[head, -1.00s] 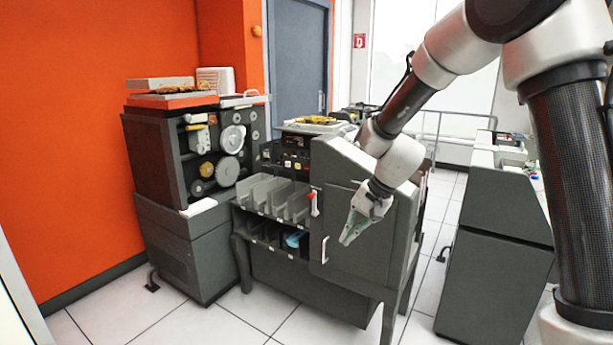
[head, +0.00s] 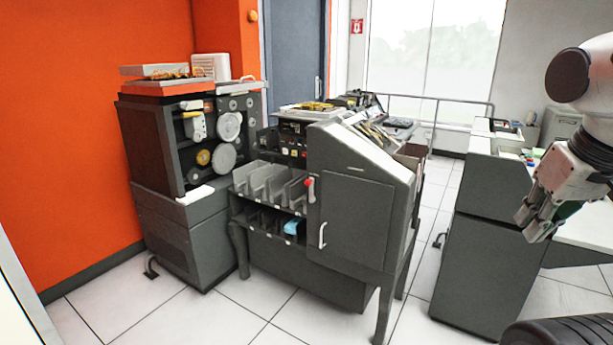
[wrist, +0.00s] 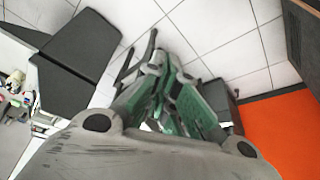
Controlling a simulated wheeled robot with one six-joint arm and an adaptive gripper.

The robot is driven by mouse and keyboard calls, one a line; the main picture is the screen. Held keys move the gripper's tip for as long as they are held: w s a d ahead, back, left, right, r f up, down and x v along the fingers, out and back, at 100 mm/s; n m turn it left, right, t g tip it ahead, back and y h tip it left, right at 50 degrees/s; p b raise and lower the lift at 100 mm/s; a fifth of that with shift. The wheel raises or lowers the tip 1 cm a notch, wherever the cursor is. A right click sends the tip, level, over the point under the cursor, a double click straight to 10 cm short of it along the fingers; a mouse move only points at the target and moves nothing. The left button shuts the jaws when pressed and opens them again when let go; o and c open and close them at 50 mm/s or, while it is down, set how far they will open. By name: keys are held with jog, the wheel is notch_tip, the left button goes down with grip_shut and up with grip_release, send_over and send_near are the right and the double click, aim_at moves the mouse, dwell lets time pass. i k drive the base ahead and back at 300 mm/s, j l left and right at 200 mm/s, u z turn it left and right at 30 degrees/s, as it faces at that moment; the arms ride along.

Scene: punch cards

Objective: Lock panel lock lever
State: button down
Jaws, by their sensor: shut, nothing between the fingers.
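The grey card machine stands in the middle of the head view with its side panel (head: 357,222) closed flat against the body. A lever with a red knob (head: 310,189) sits upright at the panel's upper left edge. A white handle (head: 322,236) is fixed lower on the panel's left side. My gripper (head: 537,228) is at the far right of the head view, well apart from the panel and lever. In the wrist view its green-padded fingers (wrist: 172,108) are shut with nothing between them. The lever is not identifiable in the wrist view.
A dark machine with reels (head: 190,150) stands at left by the orange wall (head: 70,130). A grey cabinet (head: 490,245) stands at right, near my gripper. Card slots (head: 272,190) and a blue item (head: 293,228) are beside the panel. White tiled floor (head: 235,315) is clear in front.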

aim_at(310, 191)
jog(key=i+j+u, duration=0.1)
jog(key=i+j, duration=0.75)
